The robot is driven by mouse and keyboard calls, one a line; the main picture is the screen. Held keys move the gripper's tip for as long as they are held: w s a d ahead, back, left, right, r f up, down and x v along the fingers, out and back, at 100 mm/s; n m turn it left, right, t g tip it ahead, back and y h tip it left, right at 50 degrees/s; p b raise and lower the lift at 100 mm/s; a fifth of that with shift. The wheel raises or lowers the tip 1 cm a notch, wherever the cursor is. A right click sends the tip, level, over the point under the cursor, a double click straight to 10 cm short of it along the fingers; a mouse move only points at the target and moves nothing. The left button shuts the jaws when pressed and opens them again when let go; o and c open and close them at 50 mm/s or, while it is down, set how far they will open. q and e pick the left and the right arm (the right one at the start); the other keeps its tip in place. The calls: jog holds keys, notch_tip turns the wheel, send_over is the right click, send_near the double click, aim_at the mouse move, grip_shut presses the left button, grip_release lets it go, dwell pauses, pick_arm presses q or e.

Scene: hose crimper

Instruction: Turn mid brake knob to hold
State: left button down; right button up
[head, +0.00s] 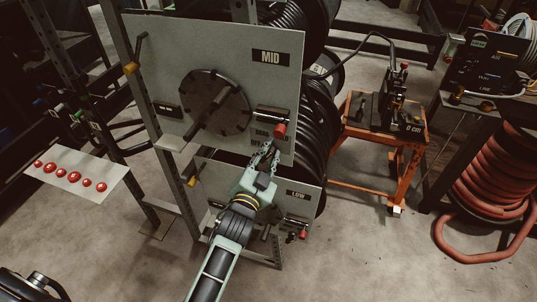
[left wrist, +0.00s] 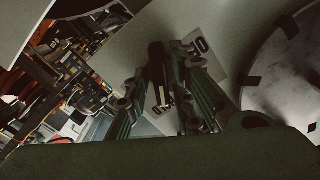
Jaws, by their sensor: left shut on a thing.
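The MID panel (head: 180,35) is an upright grey plate with a large dark disc and crank handle in its middle. At its lower right, near a partly hidden printed label, is the mid brake fitting with a red tip (head: 279,130). My left gripper (head: 266,150) reaches up to this spot from below. Its fingers cover part of the label and the knob area. In the left wrist view, the fingers (left wrist: 160,85) stand on both sides of a dark upright bar, the mid brake knob (left wrist: 157,62). The knob's exact pointing is hard to read. My right gripper is not in view.
An orange stand (head: 366,140) is at right, beside a red hose coil (head: 490,180). Floor between is clear.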

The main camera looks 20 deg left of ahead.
pick_arm(q)
jog(key=shift+a+r, duration=0.1)
jog(key=shift+r, duration=0.05)
jog(key=c, duration=1.8)
grip_release()
jog(key=shift+s, duration=0.25)
jog(key=s, duration=1.1)
jog(key=shift+s+a, duration=0.25)
